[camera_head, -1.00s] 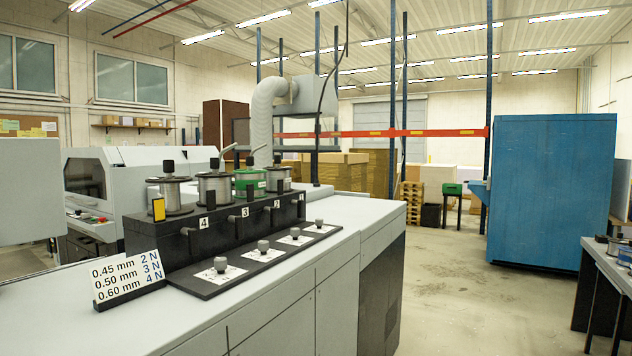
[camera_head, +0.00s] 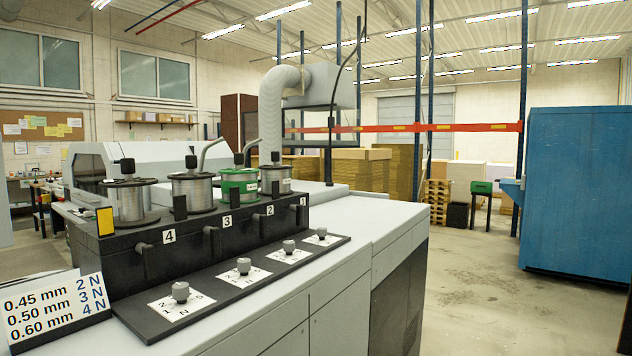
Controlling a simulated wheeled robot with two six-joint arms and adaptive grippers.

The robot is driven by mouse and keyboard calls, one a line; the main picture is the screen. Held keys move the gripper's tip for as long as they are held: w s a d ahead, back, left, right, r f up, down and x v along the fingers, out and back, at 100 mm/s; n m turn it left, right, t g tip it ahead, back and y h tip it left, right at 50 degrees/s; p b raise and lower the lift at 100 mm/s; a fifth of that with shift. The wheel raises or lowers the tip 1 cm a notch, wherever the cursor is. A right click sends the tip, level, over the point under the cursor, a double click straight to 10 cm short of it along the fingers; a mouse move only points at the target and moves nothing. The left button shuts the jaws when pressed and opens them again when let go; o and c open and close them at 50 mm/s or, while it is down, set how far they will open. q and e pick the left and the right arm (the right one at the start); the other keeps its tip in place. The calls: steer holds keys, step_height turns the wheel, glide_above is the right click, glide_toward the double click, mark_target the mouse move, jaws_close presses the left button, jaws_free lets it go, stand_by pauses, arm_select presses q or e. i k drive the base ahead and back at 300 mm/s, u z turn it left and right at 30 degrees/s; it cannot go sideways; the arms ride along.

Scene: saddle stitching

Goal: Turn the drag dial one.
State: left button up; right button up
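Several drag dials, grey knobs on white scale plates, sit in a row on a dark strip along the front of the machine top. The nearest dial (camera_head: 181,291) is in front of the number 4 label. Further back are a second dial (camera_head: 244,265), a third dial (camera_head: 289,247) and the farthest dial (camera_head: 322,232), which lines up with the number 1 label (camera_head: 302,201). Their exact pointer settings are too small to read. Neither of my grippers is in view.
Wire spools, one a green spool (camera_head: 239,188), stand on the black block (camera_head: 150,250) behind the dials. A sign (camera_head: 56,305) lists wire sizes and settings in N. A blue cabinet (camera_head: 575,190) stands at right. Open floor (camera_head: 485,290) lies right of the machine.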

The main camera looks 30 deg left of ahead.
mark_target(321, 232)
steer(key=u, duration=0.35)
steer(key=i, duration=0.6)
steer(key=u, duration=0.95)
steer(key=i, duration=0.7)
steer(key=u, duration=0.1)
